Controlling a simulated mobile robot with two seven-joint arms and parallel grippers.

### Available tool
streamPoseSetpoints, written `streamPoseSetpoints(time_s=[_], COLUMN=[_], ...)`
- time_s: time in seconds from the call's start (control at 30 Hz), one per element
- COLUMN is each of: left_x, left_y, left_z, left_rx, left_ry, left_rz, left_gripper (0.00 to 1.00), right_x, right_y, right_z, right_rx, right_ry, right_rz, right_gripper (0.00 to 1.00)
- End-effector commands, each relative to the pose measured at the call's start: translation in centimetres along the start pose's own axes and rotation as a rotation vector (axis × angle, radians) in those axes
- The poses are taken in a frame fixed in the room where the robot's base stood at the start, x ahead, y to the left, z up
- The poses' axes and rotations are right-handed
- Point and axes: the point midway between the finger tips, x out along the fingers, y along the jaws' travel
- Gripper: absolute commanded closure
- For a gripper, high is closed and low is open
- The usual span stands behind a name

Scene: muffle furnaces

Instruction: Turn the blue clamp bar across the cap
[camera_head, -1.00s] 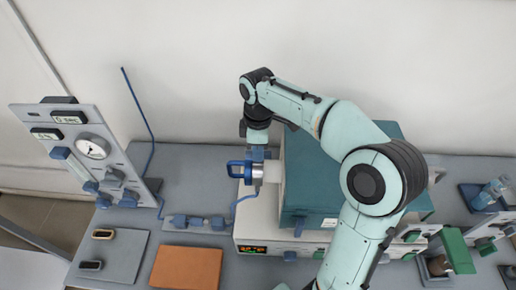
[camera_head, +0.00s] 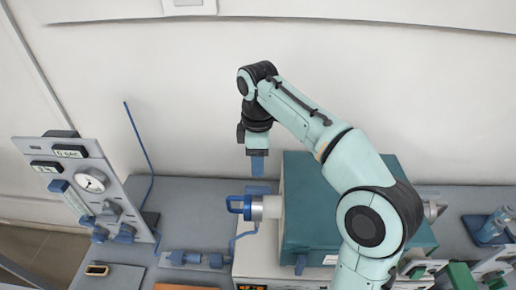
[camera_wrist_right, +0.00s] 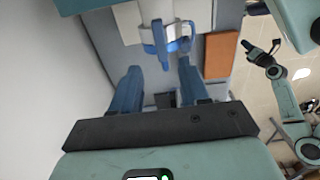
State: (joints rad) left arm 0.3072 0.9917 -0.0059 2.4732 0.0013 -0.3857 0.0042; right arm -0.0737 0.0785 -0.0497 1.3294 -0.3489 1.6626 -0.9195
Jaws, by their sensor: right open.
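The blue clamp bar (camera_head: 236,204) is a loop-shaped blue piece at the left end of the silver cap (camera_head: 257,208) on the teal furnace's side tube. My right gripper (camera_head: 257,167) points down just above and behind the cap, with a small gap between. In the right wrist view its two blue fingers (camera_wrist_right: 157,88) are spread and empty. There the clamp bar (camera_wrist_right: 159,38) shows beyond the fingertips, roughly between their lines.
The teal furnace body (camera_head: 304,225) stands right of the cap. A gauge panel (camera_head: 75,178) with a thin upright blue rod stands at the left. Blue fittings with a hose (camera_head: 195,259) lie on the bench below. An orange mat (camera_wrist_right: 221,55) lies nearby. The wall is behind.

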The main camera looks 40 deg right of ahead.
Motion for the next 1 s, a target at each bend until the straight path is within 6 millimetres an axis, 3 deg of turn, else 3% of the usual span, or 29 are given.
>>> streamPoseSetpoints(time_s=[0.1, 0.3, 1.0], left_x=[-0.1, -0.1, -0.1], left_y=[0.0, 0.0, 0.0], left_z=[-0.1, -0.1, -0.1], left_rx=[0.0, 0.0, 0.0], left_ry=[0.001, 0.001, 0.001], left_rz=[0.0, 0.0, 0.0], left_gripper=[1.0, 1.0, 1.0], right_x=[-1.9, -3.4, -3.6], right_y=[0.1, 0.0, 0.0], right_z=[-0.1, 0.0, 0.0], right_rx=[-0.001, 0.0, 0.0], right_ry=[0.002, 0.0, -0.001], right_rz=[0.002, 0.0, -0.001], right_gripper=[0.55, 0.55, 0.55])
